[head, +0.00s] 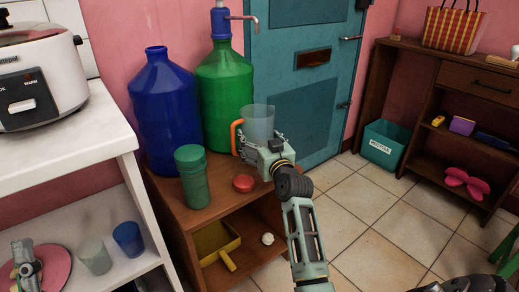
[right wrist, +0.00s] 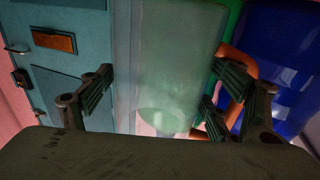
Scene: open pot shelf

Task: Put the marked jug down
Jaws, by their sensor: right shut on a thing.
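A translucent grey jug (head: 259,120) with an orange handle (head: 235,136) is upright at the back right of the low brown shelf unit (head: 221,202). My right gripper (head: 256,146) is shut on the jug, and the gripper and wrist hide its lower part. I cannot tell whether its base touches the shelf top. In the right wrist view the jug (right wrist: 178,65) stands between the fingers, with the orange handle beside the right-hand fingers. I see no clear mark on it.
A green tumbler (head: 193,178) and a red lid (head: 243,183) stand on the shelf top near the jug. A blue bottle (head: 165,110) and a green pump bottle (head: 224,95) stand behind. A yellow dustpan (head: 216,243) lies below. Bare shelf top shows around the lid.

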